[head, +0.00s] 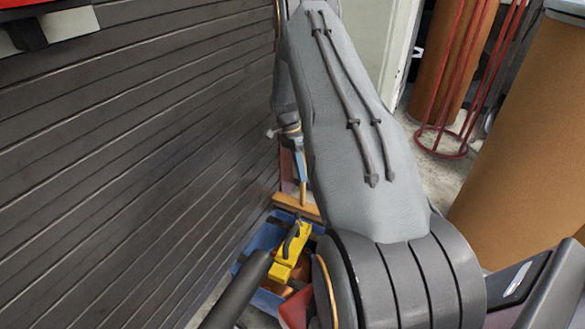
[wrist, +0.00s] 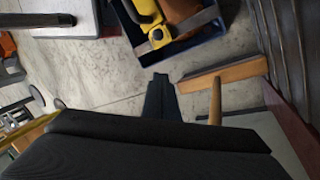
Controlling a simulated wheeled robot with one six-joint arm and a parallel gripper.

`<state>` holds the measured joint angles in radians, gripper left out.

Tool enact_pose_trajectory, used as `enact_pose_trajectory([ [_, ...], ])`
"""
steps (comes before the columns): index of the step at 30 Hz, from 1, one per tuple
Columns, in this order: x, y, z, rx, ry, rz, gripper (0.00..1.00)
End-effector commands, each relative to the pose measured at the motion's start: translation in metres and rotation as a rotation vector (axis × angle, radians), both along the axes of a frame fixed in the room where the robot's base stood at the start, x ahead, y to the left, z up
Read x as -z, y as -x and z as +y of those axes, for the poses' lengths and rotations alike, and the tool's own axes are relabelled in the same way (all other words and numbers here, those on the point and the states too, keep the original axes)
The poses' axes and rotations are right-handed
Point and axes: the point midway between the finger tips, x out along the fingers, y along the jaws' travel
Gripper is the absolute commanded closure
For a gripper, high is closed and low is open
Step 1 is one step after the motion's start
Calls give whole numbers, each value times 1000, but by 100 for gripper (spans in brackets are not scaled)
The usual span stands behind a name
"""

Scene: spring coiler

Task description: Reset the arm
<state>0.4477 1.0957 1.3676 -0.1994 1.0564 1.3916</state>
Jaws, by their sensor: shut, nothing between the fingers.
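My gripper (wrist: 160,78) shows in the wrist view as dark fingers pointing up the picture over the pale concrete floor. The fingers are together with nothing between them. My arm's large grey link fills the middle of the head view, bent at a round dark joint at the lower right. The gripper cannot be made out in the head view.
A blue bin (wrist: 205,38) holds a yellow tool (wrist: 158,36); the yellow tool also shows in the head view (head: 288,256). A broom (wrist: 225,75) stands close to the right of the fingers. A dark slatted wall (head: 130,150) lies left, brown drums (head: 530,140) right.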

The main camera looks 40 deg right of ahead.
Motion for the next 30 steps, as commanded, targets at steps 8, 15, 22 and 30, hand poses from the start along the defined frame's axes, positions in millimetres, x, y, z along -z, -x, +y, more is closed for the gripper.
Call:
enact_pose_trajectory([
  [8, -2, -1, 2, -9, -2, -4, 100],
  [15, -50, -10, 48, -231, -60, -88, 100],
  [22, -115, 1, 122, -601, -135, -211, 100],
  [30, -176, 44, 205, -1040, -180, -335, 100],
])
